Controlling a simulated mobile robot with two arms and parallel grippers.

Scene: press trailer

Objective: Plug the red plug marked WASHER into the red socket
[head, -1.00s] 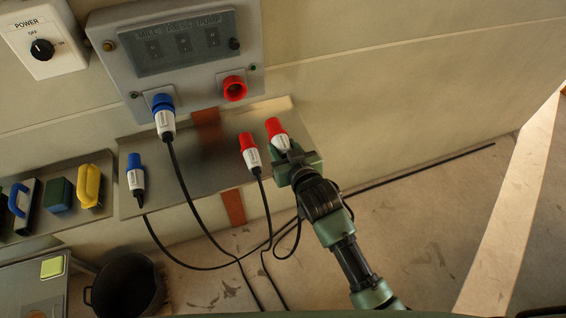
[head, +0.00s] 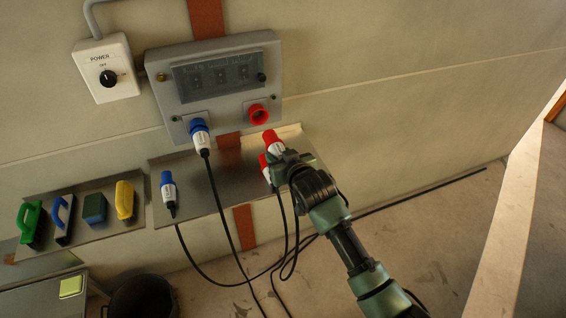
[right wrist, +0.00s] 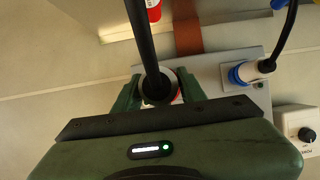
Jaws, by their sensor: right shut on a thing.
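My right gripper (head: 282,160) is shut on a red and white plug (head: 271,140), whose red end points up toward the panel. The held plug is just below and slightly right of the red socket (head: 258,114), apart from it. In the right wrist view the gripper (right wrist: 158,92) grips the plug from behind, its black cable (right wrist: 140,40) running up. The plug's front and the red socket are hidden there. A second red plug (head: 264,163) is partly hidden behind my gripper; it also shows in the wrist view (right wrist: 153,10). No WASHER marking is readable. My left gripper is out of view.
A blue plug (head: 202,142) sits in the grey panel (head: 165,98); another blue plug (head: 168,188) lies on the metal shelf (head: 205,200). Cables hang below. A POWER switch box (head: 109,72) is left of the panel. Several handled blocks (head: 95,207) are on the left shelf.

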